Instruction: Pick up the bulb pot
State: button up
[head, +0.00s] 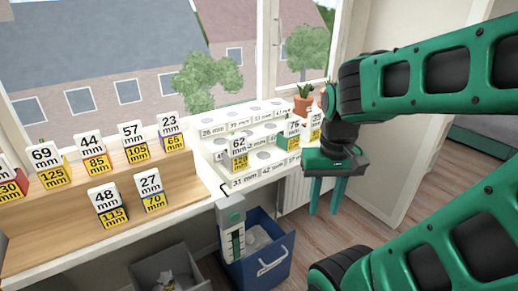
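A small terracotta pot (302,105) with a green plant stands on the windowsill at the back right, behind the white stepped rack; I take it to be the bulb pot. My arm partly hides the area just right of it. My gripper (326,204) hangs with its two teal fingers pointing down, apart and with nothing between them. In the picture it is below and to the right of the pot, past the right end of the rack, with the floor and wall behind it.
A white stepped rack (228,161) with mm labels holds a few numbered blocks. A wooden stepped rack (60,207) on the left holds several more. A blue bin (280,272) and a grey bin (150,268) stand below. The wooden floor (408,185) is clear at right.

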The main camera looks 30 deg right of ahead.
aim_at(310, 131)
jog(key=k, duration=0.55)
jog(key=z, duration=0.4)
jog(key=i, duration=1.4)
jog(key=u, duration=0.3)
